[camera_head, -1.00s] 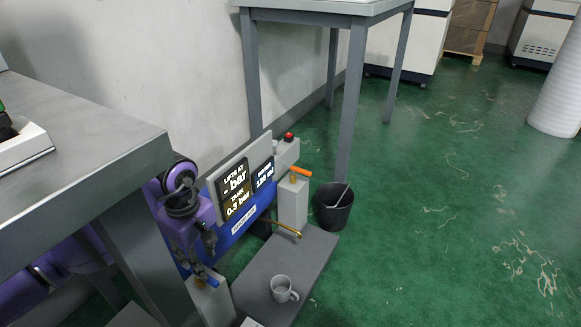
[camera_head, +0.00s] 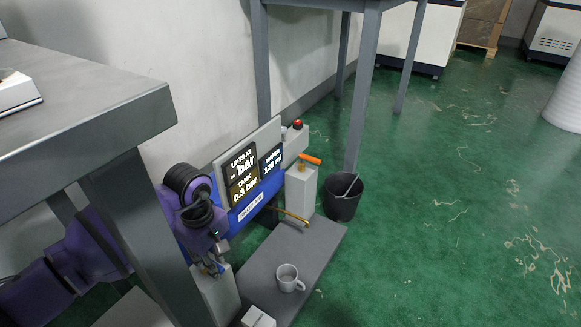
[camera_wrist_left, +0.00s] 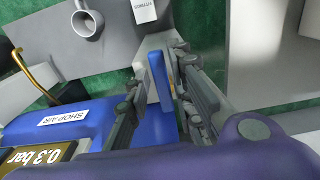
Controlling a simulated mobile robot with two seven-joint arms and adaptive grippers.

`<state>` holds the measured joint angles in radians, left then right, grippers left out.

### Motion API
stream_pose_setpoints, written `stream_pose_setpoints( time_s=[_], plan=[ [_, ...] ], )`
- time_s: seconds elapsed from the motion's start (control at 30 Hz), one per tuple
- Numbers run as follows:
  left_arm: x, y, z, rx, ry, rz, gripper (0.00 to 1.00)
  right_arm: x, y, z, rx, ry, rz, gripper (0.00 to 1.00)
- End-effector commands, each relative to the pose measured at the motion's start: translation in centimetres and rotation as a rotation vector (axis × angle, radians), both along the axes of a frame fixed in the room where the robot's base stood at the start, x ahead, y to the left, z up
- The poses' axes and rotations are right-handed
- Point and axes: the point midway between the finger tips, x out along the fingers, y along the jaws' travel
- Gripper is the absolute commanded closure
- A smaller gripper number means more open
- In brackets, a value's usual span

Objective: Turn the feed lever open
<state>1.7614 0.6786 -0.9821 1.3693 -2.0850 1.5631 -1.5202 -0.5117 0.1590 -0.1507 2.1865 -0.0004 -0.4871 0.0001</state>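A blue lever (camera_wrist_left: 158,75) on a light grey post (camera_head: 216,297) stands at the near end of the blue machine. My left gripper (camera_head: 212,266) is at this lever in the head view and hides much of it. In the left wrist view the gripper (camera_wrist_left: 165,85) is open, with one finger on each side of the blue lever; I cannot tell whether either finger touches it. An orange lever (camera_head: 310,159) sits on another grey post (camera_head: 301,188) at the machine's far end. No label shows which lever is the feed lever. My right gripper is out of view.
The machine's display panel (camera_head: 247,173) reads tank 0.3 bar. A brass spout (camera_head: 292,216) reaches over a grey plinth (camera_head: 262,268) with a grey mug (camera_head: 288,279) on it. A dark bucket (camera_head: 343,197) stands behind. A grey table (camera_head: 150,112) overhangs my left arm.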

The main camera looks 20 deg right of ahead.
Motion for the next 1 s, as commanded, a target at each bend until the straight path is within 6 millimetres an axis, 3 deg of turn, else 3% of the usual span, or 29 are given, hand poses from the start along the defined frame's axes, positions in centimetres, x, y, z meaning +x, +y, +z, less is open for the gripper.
stream_pose_setpoints(
  time_s=[0.13, 0.67, 1.0],
  plan=[
    [0.0, 0.0, 0.0, 0.000, 0.000, 0.000, 1.00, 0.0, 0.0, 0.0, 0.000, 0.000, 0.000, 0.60],
    [0.1, 0.0, 0.1, 0.001, 0.000, 0.036, 1.00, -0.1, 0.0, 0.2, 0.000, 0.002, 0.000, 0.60],
    [0.5, -0.4, 0.2, 0.002, -0.002, 0.254, 1.00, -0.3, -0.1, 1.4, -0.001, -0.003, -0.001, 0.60]
  ],
)
